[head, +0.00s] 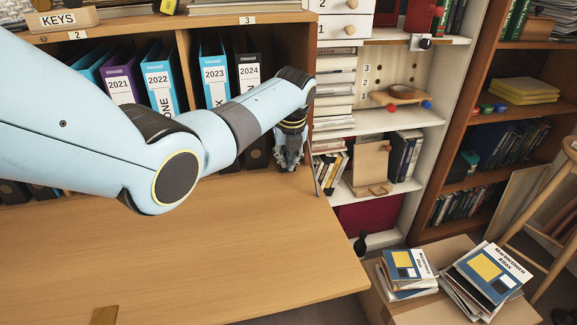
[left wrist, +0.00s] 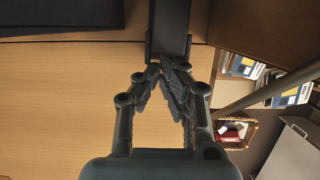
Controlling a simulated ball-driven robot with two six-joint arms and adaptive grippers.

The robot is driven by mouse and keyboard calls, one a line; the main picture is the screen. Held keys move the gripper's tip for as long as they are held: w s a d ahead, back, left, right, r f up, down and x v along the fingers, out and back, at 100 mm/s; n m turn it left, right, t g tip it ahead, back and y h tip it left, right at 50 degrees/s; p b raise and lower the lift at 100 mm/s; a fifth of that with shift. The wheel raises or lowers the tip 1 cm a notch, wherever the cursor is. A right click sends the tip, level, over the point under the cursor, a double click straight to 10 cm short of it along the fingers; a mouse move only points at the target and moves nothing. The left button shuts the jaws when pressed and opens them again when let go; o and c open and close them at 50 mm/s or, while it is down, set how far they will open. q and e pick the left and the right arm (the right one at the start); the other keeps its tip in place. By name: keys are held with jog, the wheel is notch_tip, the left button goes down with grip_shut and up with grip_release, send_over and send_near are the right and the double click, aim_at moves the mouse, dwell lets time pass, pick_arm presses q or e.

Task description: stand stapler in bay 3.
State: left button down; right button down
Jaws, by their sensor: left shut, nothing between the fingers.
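My left gripper (head: 289,164) points down at the right end of the bureau, by the front of bay 3, whose label (head: 247,20) is on the shelf edge above. In the left wrist view its fingers (left wrist: 163,76) are shut with nothing between them. A long dark object (left wrist: 170,28) lies just beyond the fingertips; it may be the stapler, but I cannot tell for sure, nor whether it touches them. The stapler is not clearly seen in the head view, where my left arm covers part of bay 3. My right gripper is not in view.
Bay 3 holds binders marked 2023 (head: 214,80) and 2024 (head: 248,72); bay 2 holds more binders (head: 160,80). The desk top (head: 200,250) is mostly clear. White shelves (head: 395,122) stand right of the bureau, and book stacks (head: 487,277) lie lower right.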

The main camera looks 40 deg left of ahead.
pick_arm(q)
jog(key=w+a+b, duration=0.3)
jog(key=a, duration=0.1)
jog(key=shift+w+a+f, duration=0.1)
jog(key=shift+w+f, duration=0.2)
jog(key=shift+f, duration=0.05)
jog(key=shift+w+a+r, duration=0.15)
jog(key=shift+a+r, duration=0.05)
jog(key=shift+r, duration=0.05)
jog(key=shift+d+r, duration=0.1)
